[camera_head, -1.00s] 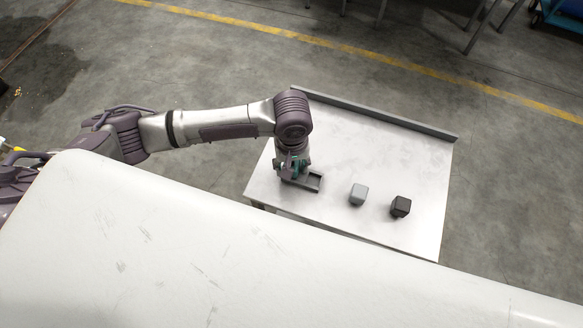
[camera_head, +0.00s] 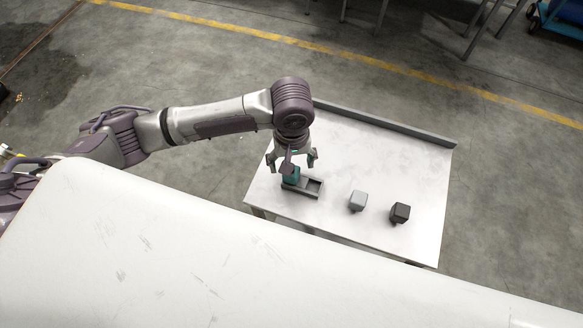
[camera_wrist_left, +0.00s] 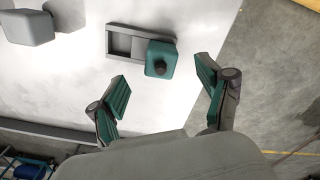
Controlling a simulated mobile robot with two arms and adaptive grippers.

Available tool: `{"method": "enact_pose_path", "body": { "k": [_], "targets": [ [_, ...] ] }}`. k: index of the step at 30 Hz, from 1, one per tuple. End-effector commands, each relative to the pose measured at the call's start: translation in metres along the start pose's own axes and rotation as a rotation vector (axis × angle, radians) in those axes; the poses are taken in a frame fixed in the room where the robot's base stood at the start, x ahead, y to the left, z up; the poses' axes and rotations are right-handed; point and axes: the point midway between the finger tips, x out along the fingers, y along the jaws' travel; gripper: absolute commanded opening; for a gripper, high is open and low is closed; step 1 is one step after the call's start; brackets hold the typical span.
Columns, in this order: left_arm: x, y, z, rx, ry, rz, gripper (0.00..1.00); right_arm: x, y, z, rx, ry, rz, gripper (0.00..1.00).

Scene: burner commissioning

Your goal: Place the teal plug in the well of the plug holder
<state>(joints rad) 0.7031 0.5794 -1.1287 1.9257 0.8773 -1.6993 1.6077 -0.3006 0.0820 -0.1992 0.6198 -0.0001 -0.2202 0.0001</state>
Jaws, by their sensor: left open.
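The teal plug (camera_head: 291,176) sits at the left end of the dark grey plug holder (camera_head: 316,187). In the left wrist view the teal plug (camera_wrist_left: 161,58) is a rounded block with a dark knob, at the right end of the plug holder (camera_wrist_left: 122,42); the holder's other well is empty. My left gripper (camera_head: 293,163) is open above the plug, and its fingers are clear of it. In the left wrist view the open teal-padded fingers (camera_wrist_left: 162,92) stand apart with the plug beyond them. My right gripper is not in view.
The metal table (camera_head: 380,150) has a raised back edge (camera_head: 385,122) and is clear behind the blocks. My white body covers the foreground.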

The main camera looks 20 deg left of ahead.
Motion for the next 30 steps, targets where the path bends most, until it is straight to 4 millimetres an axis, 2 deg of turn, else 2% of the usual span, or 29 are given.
{"method": "enact_pose_path", "body": {
  "k": [3,10,15,30],
  "targets": [
    [-0.027,0.001,0.0,0.001,0.001,0.003,0.78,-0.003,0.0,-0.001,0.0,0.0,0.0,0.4],
    [-0.06,0.001,0.0,-0.001,0.0,0.001,0.78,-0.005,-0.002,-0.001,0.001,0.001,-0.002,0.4],
    [-0.068,0.0,0.0,0.0,-0.001,-0.001,0.78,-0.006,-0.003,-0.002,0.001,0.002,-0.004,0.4],
    [-0.067,0.0,0.0,-0.001,-0.001,-0.001,0.78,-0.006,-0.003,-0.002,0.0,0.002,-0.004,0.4]
  ]
}}
